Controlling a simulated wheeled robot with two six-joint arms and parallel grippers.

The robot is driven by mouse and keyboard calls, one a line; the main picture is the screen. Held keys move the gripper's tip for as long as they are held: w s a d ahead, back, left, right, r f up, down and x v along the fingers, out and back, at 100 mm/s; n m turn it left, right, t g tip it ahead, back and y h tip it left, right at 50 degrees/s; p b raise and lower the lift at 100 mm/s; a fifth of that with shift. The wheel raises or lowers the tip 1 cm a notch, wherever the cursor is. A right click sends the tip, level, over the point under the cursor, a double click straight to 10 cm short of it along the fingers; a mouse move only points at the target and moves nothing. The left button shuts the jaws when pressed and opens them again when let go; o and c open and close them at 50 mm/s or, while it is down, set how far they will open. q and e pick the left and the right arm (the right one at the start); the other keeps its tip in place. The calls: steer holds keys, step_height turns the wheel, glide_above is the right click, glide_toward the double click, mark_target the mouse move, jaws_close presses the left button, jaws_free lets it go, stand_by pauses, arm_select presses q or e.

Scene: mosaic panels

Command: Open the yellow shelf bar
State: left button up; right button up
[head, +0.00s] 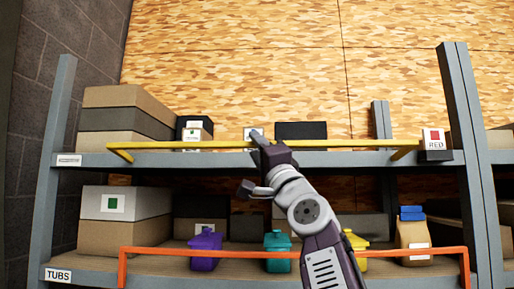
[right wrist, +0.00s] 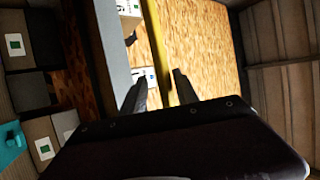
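The yellow shelf bar (head: 340,143) runs level across the front of the upper shelf, with bent ends at left and right. My right gripper (head: 258,138) is at the bar, left of its middle. In the right wrist view the yellow bar (right wrist: 155,40) passes between the two fingertips of my right gripper (right wrist: 158,85). The fingers stand apart, with a gap on the left side; whether either one touches the bar I cannot tell. My left gripper is not in view.
Cardboard boxes (head: 125,97) stand on the upper shelf. Grey posts (head: 55,160) flank the shelves.

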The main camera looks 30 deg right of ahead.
steer(key=b+v, duration=0.7)
steer(key=v, duration=0.2)
